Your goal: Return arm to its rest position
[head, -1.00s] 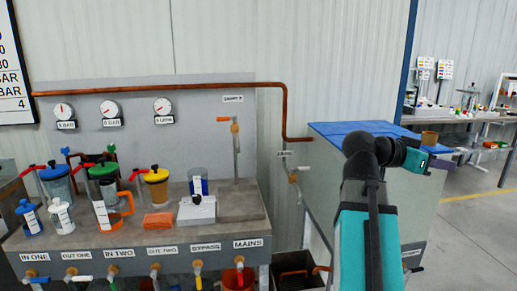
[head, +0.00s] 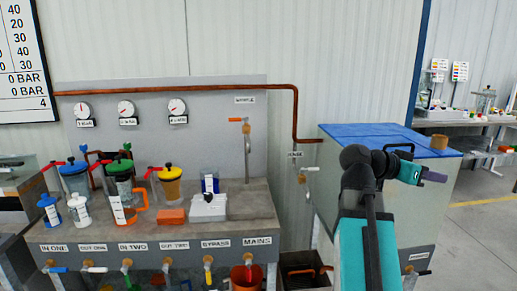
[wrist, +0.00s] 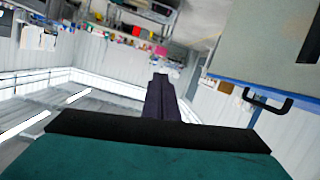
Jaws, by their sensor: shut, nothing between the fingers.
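My arm rises at the right of the head view, bent at a black elbow joint. Its end points right, in front of the blue-lidded tank (head: 350,142). My gripper (head: 437,177) shows there as a short dark purple tip beyond a teal part. In the wrist view my gripper (wrist: 160,82) has its dark fingers together, with nothing held between them. The fingers look clear of everything around them.
A grey bench (head: 100,232) with coloured-lid jugs, an orange block (head: 172,216) and labelled taps stands left. A copper pipe (head: 295,100) runs down between bench and tank. A brown pot (head: 439,142) sits on the tank lid. Open floor (head: 480,235) lies right.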

